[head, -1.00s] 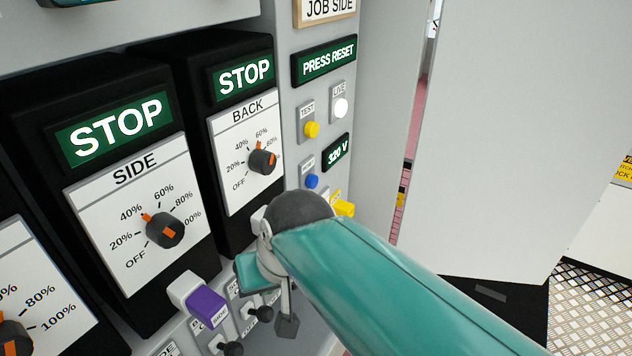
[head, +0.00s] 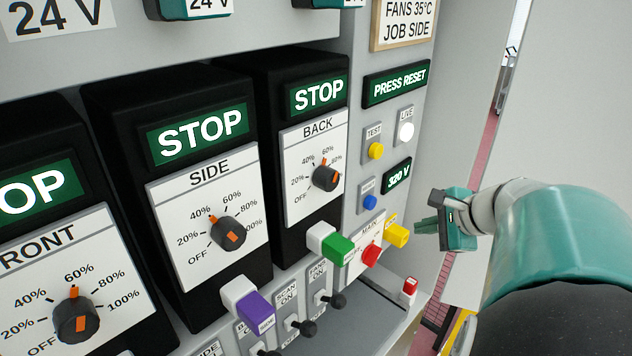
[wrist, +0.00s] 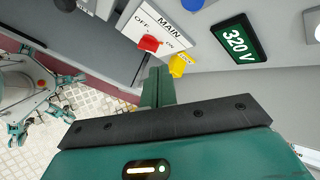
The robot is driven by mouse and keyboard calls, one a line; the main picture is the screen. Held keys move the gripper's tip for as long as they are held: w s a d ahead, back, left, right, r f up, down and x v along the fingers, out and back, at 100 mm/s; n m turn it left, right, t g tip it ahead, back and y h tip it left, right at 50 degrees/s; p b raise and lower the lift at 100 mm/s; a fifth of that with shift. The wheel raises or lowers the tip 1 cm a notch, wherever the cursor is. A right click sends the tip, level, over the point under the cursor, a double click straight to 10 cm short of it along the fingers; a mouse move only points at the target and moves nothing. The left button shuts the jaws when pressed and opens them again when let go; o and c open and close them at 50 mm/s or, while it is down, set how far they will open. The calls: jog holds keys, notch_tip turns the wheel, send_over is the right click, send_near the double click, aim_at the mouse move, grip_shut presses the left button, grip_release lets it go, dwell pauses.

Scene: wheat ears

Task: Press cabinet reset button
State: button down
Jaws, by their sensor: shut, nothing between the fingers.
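The blue button (head: 370,202) sits on the cabinet's grey right-hand panel under a small label too small to read surely. It also shows at the top edge of the wrist view (wrist: 193,4). A green PRESS RESET sign (head: 397,84) is higher on the same panel. My gripper (head: 428,226) is to the right of the blue button and a little lower, near the yellow block, and appears apart from the panel. In the wrist view its fingers (wrist: 158,87) are together and empty, pointing toward the area below the MAIN switch.
Around the button are a yellow TEST button (head: 376,151), a white LIVE lamp (head: 406,131), a 320 V display (head: 397,174), a red MAIN switch (head: 371,254) and a yellow block (head: 397,235). Green (head: 338,248) and purple (head: 255,309) tags stick out left.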

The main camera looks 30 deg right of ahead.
dwell(0.3)
send_near(373, 208)
jog(key=shift+w+f, duration=0.5)
jog(key=shift+f, duration=0.25)
jog(key=shift+w+f, duration=0.5)
jog(key=shift+f, duration=0.3)
jog(key=shift+w+f, duration=0.5)
jog(key=shift+f, duration=0.25)
jog(key=shift+w+a, duration=0.1)
jog(key=shift+w, duration=0.3)
jog(key=shift+w+a, duration=0.2)
jog(key=shift+w, duration=0.35)
dwell(1.0)
jog(key=shift+s, duration=0.1)
jog(key=shift+s+d, duration=0.15)
jog(key=shift+s, duration=0.3)
jog(key=shift+s+d, duration=0.2)
jog(key=shift+s, duration=0.2)
